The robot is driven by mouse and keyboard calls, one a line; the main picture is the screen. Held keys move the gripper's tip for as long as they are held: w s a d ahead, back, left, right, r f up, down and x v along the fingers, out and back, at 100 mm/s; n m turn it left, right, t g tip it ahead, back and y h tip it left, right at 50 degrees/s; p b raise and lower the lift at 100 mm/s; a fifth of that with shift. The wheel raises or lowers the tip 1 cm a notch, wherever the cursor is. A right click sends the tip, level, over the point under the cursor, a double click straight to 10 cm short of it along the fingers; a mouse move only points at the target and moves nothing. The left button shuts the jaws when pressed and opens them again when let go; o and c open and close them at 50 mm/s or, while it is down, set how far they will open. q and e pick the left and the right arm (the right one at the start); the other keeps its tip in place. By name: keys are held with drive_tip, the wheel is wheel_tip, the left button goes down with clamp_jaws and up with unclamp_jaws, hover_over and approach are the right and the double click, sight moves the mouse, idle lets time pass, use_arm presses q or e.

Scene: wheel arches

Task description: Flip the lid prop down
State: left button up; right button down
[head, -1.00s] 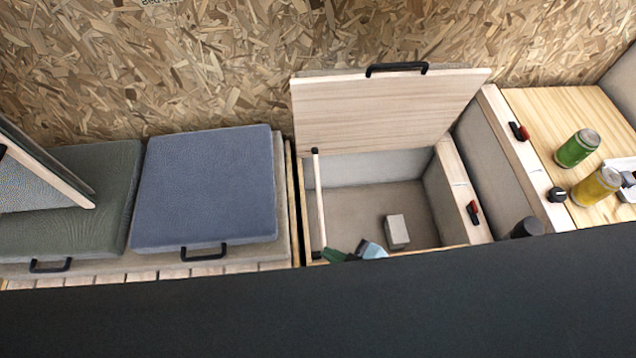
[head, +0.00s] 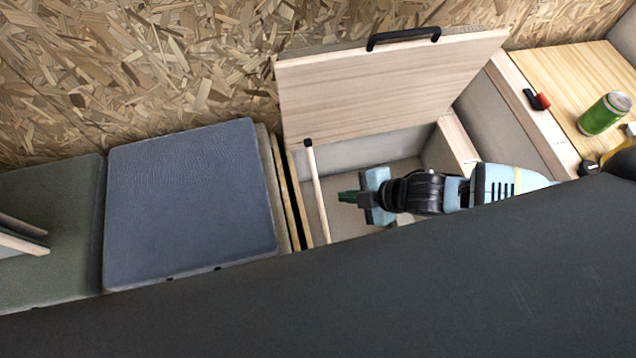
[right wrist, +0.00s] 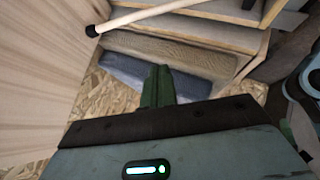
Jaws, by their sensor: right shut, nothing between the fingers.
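The lid prop (head: 318,195) is a thin pale wooden rod with a black tip. It stands raised along the left side of the open bench box, its tip beside the lower left part of the lid (head: 390,85). I cannot tell whether the tip touches the lid. The wooden lid is tilted up and has a black handle. My right gripper (head: 346,197) is shut and empty, over the box and just right of the prop. In the right wrist view the green fingers (right wrist: 157,85) point below the prop (right wrist: 150,14), apart from it. My left gripper is out of view.
A blue cushion (head: 190,205) lies left of the box, with a green cushion (head: 50,190) beyond it. A green can (head: 604,114) stands on the wooden top at right. A chipboard wall (head: 180,60) rises behind. A dark surface (head: 300,300) hides the front.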

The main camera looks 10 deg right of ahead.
drive_tip(key=shift+w+d, duration=0.45)
drive_tip(key=shift+d, duration=0.05)
drive_tip(key=b, duration=0.2)
hover_over(320, 201)
drive_tip(key=s, duration=0.2)
drive_tip(key=f, duration=0.6)
drive_tip(key=shift+w+d+f, duration=0.25)
drive_tip(key=shift+d+f, duration=0.1)
drive_tip(key=shift+f, duration=0.05)
drive_tip(key=shift+w+d+f+b, duration=0.1)
drive_tip(key=shift+w+f+b, duration=0.1)
drive_tip(key=shift+w+f, duration=0.3)
drive_tip(key=shift+w+d+f+b, duration=0.1)
drive_tip(key=shift+w+f+b, duration=0.2)
drive_tip(key=shift+f, duration=0.45)
drive_tip(key=shift+w+d+f+b, duration=0.1)
drive_tip(key=shift+w+f, duration=0.35)
drive_tip(key=shift+f, duration=0.15)
drive_tip(key=shift+a, duration=0.15)
